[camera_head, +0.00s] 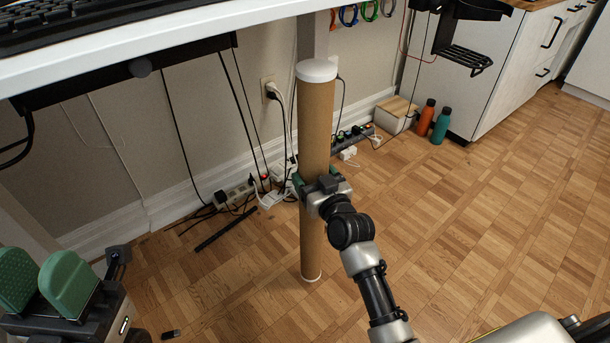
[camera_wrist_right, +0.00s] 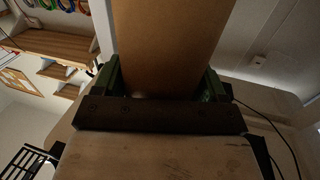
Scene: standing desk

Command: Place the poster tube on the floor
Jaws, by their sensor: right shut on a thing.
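The poster tube (camera_head: 316,120) is a long brown cardboard cylinder with white end caps, and it stands upright in the middle of the head view. My right gripper (camera_head: 320,183) is shut around it near mid-height. The tube's lower end is over the wooden floor (camera_head: 440,240); I cannot tell whether it touches. In the right wrist view the tube (camera_wrist_right: 165,45) fills the space between the green fingers, and its ends are out of view. My left gripper (camera_head: 42,280) is at the lower left, its two green fingers apart and empty.
The white desk top (camera_head: 180,30) is above, with a keyboard (camera_head: 60,12) on it. Cables and power strips (camera_head: 235,192) lie along the wall behind the tube. An orange bottle (camera_head: 427,117), a teal bottle (camera_head: 441,127) and a box (camera_head: 395,115) stand by the cabinet. Floor at the right is clear.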

